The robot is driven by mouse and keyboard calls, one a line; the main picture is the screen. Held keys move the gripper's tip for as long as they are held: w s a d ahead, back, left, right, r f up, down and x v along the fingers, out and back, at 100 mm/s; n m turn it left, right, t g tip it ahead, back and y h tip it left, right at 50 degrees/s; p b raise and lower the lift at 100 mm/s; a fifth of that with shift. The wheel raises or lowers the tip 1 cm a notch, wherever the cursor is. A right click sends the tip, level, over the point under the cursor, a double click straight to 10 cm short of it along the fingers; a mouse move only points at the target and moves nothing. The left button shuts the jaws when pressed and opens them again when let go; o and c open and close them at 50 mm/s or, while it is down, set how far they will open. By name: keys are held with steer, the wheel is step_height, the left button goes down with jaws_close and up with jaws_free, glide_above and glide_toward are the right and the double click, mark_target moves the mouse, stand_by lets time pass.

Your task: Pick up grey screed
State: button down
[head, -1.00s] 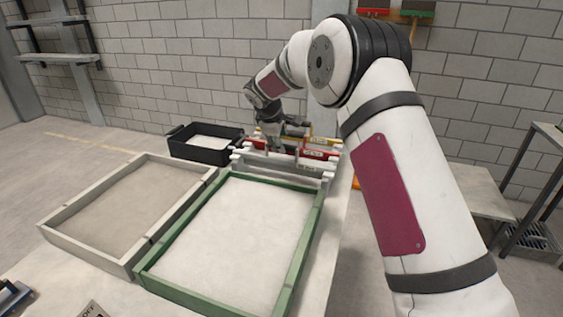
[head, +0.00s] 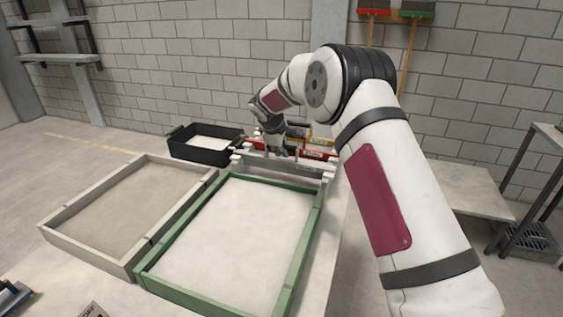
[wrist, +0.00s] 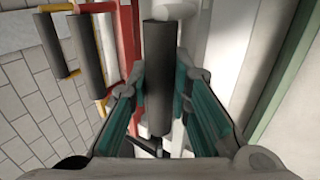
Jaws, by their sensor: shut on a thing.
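The grey screed (head: 270,162) rests at the near side of the rack, behind the green-framed sandbed, in the head view. My gripper (head: 289,149) is over it, pointing down. In the wrist view my gripper (wrist: 158,112) has its teal-padded fingers on both sides of the screed's dark upright handle (wrist: 157,60) and is shut on it. The lower part of the handle and the fingertip contact are partly hidden. I cannot see a gap between the screed and the rack.
A red screed (head: 318,155) and a yellow screed (head: 322,141) stand close behind. The green sandbed frame (head: 306,231) is in front, with a grey-framed bed (head: 82,250) at left. A black bin (head: 190,152) stands at the back left.

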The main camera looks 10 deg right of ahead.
steer(key=shift+r, duration=0.2)
steer(key=shift+r, duration=0.65)
step_height(320, 180, up, 2)
steer(key=shift+r, duration=0.15)
steer(key=s+r, duration=0.1)
steer(key=s, duration=1.5)
steer(key=shift+d, duration=0.15)
steer(key=c, duration=2.1)
jaws_free()
jaws_close()
steer(key=shift+r, duration=0.15)
